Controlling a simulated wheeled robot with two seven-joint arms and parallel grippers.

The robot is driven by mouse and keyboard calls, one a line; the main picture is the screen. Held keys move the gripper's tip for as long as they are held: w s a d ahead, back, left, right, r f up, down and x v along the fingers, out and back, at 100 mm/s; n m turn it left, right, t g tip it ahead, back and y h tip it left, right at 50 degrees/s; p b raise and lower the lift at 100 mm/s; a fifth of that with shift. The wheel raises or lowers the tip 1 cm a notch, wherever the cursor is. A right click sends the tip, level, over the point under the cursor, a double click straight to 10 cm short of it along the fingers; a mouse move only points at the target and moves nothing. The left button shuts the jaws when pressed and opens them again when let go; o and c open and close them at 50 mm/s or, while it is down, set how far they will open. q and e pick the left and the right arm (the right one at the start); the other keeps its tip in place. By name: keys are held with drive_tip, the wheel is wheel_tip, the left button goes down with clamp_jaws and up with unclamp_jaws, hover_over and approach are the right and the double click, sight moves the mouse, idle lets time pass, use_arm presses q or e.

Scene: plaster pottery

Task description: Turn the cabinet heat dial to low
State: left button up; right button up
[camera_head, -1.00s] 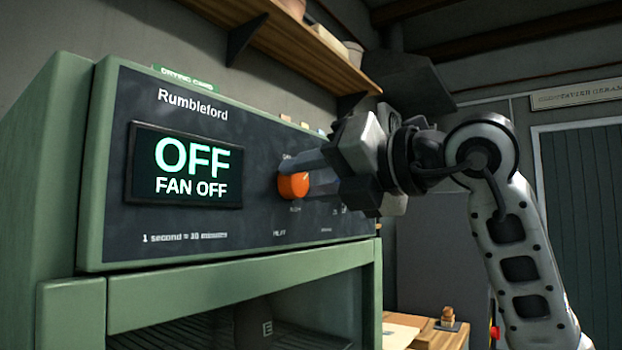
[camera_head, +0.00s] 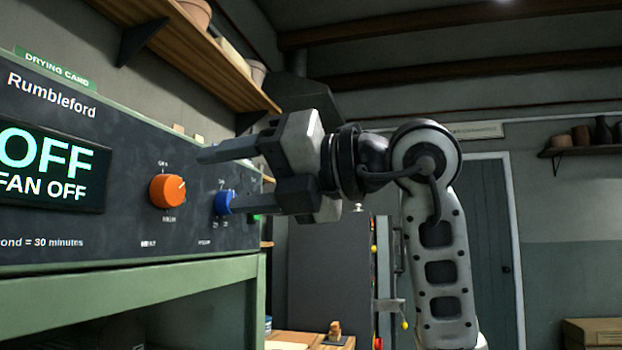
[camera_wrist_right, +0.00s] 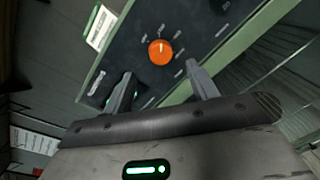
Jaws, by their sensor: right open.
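The cabinet's control panel (camera_head: 120,215) carries a round orange dial (camera_head: 167,191) with a pale pointer mark towards its upper right. Small labels surround the dial; most are too blurred to read. The display (camera_head: 50,165) reads OFF and FAN OFF. My right gripper (camera_head: 217,178) is open and empty, right of the orange dial in the head view, apart from it. In the right wrist view the orange dial (camera_wrist_right: 160,52) shows ahead, between and beyond the open fingertips (camera_wrist_right: 161,72). My left gripper is not in view.
A blue knob (camera_head: 223,202) sits right of the orange dial, partly behind my lower finger. A green light shows beyond it. A wooden shelf with pots (camera_head: 190,50) hangs above the cabinet. A grey cabinet (camera_head: 325,265) and a door (camera_head: 480,220) stand behind my arm.

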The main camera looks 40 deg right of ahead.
drive_tip(key=b+v, duration=0.1)
drive_tip(key=v, duration=0.8)
